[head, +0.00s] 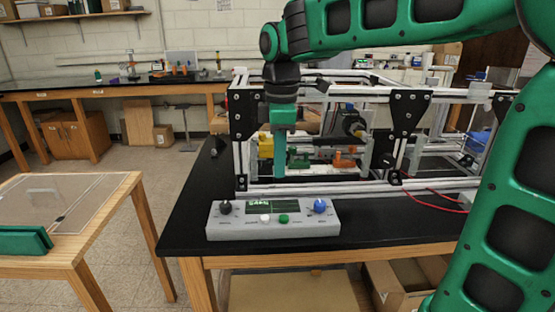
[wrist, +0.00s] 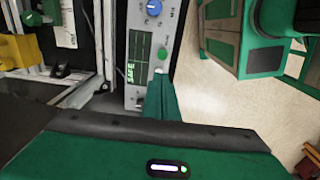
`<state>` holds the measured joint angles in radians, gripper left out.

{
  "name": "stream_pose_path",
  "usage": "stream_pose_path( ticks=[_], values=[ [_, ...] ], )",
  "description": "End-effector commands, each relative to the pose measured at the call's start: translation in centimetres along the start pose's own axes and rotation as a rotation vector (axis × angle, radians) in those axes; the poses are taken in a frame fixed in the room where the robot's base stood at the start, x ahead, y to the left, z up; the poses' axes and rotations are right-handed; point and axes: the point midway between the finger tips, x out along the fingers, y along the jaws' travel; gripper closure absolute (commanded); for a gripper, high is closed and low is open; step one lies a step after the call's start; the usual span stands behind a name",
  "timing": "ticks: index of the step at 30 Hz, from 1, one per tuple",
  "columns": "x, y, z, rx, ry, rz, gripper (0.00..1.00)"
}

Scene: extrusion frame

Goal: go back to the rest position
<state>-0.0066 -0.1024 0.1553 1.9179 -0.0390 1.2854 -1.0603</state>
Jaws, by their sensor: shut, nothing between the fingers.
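My gripper (head: 281,172) hangs pointing down at the left front of the extrusion frame (head: 300,188) in the head view. Its green fingers are together with nothing between them. In the wrist view the shut fingers (wrist: 160,88) point toward the grey control box (wrist: 150,60). The control box (head: 272,218) lies on the black bench top in front of the frame, with a green screen, a blue knob, a black knob and white and green buttons. The screen seems to read "SAFE". My arm arches over the frame from the right.
Inside the frame are a yellow part (head: 265,145), an orange part (head: 344,160) and a dark round part (head: 352,122). Red wires (head: 435,196) lie at the right. A wooden side table (head: 95,190) with a green item (head: 24,241) stands left, with open floor between.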

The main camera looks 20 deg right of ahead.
Motion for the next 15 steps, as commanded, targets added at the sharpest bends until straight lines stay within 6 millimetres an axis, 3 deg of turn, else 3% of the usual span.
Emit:
stream_pose_path(
  ticks=[6, 15],
  values=[
    [-1.18, 0.03, 0.0, 0.0, 0.0, 0.001, 1.0],
    [-1.19, 0.03, 0.01, 0.0, 0.0, 0.0, 1.0]
  ],
)
